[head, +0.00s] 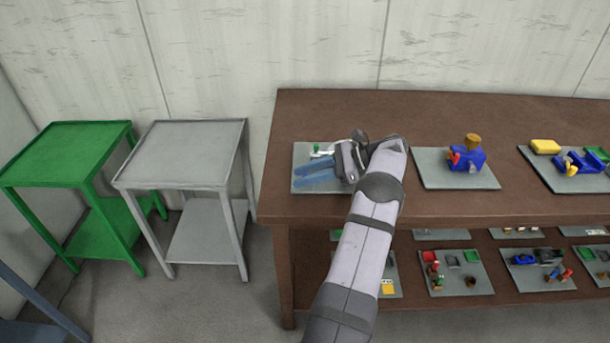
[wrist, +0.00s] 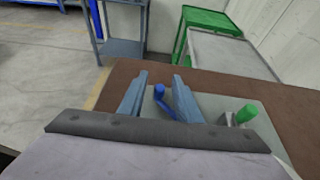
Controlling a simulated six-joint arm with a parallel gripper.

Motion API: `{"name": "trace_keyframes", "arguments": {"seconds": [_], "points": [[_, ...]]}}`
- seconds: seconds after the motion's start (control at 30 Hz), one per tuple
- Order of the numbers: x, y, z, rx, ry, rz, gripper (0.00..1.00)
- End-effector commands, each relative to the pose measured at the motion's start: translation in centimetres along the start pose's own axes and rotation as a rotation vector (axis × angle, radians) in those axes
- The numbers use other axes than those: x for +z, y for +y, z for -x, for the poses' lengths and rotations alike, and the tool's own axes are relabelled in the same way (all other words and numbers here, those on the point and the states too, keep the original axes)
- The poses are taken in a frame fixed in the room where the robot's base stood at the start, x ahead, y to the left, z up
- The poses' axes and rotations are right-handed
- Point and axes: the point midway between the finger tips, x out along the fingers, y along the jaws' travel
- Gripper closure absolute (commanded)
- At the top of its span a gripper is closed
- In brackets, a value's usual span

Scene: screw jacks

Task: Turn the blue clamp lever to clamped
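My gripper (wrist: 162,77) is open, its two blue-grey fingers apart. In the wrist view the blue clamp lever (wrist: 160,92), with a rounded upright end, shows in the gap between the fingers. Space shows between the lever's end and both fingers, so nothing is gripped. Its lower part runs toward the right finger, and I cannot tell whether they touch. In the head view my gripper (head: 308,175) is low over the left grey plate (head: 303,153), pointing left. The lever cannot be made out there. My gripper body hides the fixture's base.
A green knob (wrist: 246,113) stands on the same plate, right of the fingers in the wrist view. A plate with a blue and red fixture (head: 468,158) lies right of my arm on the brown table (head: 400,105). Grey (head: 180,150) and green (head: 70,150) stands are to the left.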

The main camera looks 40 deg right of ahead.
Motion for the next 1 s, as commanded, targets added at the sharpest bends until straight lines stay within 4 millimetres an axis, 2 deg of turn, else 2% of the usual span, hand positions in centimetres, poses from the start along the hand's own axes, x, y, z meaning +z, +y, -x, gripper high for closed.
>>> {"name": "trace_keyframes", "arguments": {"seconds": [0.27, 0.7, 1.0], "points": [[1.7, 0.0, 0.7, -0.001, 0.001, 0.003, 0.69], [7.8, 0.0, 3.3, -0.001, 0.001, 0.003, 0.69], [9.3, 0.0, 3.8, 0.001, 0.0, 0.0, 0.69]]}}
